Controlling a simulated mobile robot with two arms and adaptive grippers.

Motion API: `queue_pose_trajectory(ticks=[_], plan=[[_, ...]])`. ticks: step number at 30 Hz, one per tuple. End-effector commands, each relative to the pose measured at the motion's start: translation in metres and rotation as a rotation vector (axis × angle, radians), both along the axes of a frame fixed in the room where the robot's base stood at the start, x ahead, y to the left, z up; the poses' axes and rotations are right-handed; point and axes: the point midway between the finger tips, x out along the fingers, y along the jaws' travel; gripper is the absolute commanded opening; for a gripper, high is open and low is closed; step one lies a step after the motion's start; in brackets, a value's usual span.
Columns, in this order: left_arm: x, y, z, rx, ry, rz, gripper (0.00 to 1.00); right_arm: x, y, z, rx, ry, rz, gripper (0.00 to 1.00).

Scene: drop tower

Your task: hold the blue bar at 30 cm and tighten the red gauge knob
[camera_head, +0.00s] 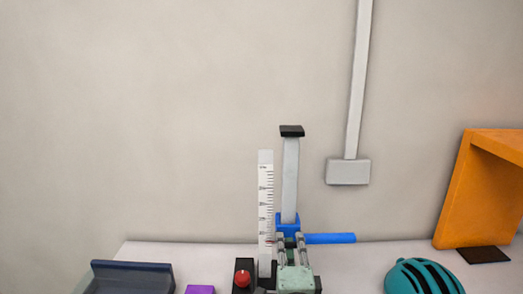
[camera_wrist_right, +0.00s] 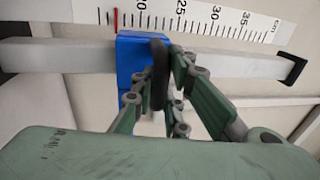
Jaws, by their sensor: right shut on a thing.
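The drop tower is a grey post (camera_head: 290,180) with a dark cap, beside a white scale (camera_head: 265,195). The blue bar (camera_head: 283,219) sits low on the post; in the right wrist view its blue block (camera_wrist_right: 130,60) wraps the post, below the 30 label on the scale (camera_wrist_right: 228,22). A red mark (camera_wrist_right: 116,18) shows near the block's edge. My right gripper (camera_head: 291,243) is shut on a dark part at the blue bar's front, its fingers partly hiding it. The red gauge knob (camera_head: 242,277) is on a black block, left of the gripper. My left gripper is out of view.
A blue strip (camera_head: 332,238) extends right behind my gripper. A dark blue tray (camera_head: 130,268) and a purple block (camera_head: 199,289) are at left. A teal helmet (camera_head: 422,277), dark pad (camera_head: 483,255) and orange frame (camera_head: 460,190) are at right.

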Motion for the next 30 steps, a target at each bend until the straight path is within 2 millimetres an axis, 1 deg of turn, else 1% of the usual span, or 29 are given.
queue_pose_trajectory(ticks=[1,6,16,19,30], plan=[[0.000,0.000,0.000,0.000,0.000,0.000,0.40,0.000,0.000,0.009,0.006,-0.007,0.001,0.00],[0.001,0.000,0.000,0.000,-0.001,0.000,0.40,0.000,0.000,0.019,0.004,-0.009,0.001,0.00],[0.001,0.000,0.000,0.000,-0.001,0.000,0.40,0.000,0.001,0.020,0.002,-0.009,0.002,0.00],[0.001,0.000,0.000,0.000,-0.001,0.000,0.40,0.000,0.000,0.024,0.002,-0.010,0.001,0.00],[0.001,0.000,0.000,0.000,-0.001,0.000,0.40,0.000,0.000,0.054,0.002,-0.014,0.000,0.00]])
